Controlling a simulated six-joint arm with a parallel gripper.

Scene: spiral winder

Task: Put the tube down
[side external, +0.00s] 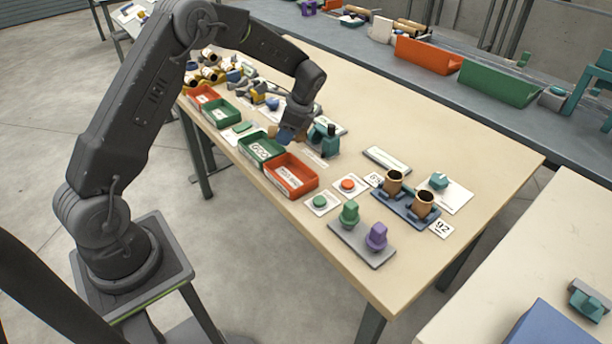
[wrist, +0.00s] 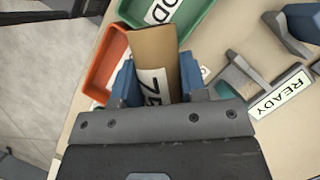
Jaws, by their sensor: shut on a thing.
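My gripper (wrist: 160,88) is shut on a brown cardboard tube (wrist: 153,45), with a blue finger on each side of it in the wrist view. The tube has a white label with dark digits, partly cut off by the gripper.
A teal fixture (side external: 326,138) stands beside my gripper; a READY sign (wrist: 283,95) shows in the wrist view. Two brown tubes (side external: 393,182) (side external: 423,205) stand upright in a blue-grey holder (side external: 404,212). Green and purple pieces sit on a grey plate (side external: 361,246).

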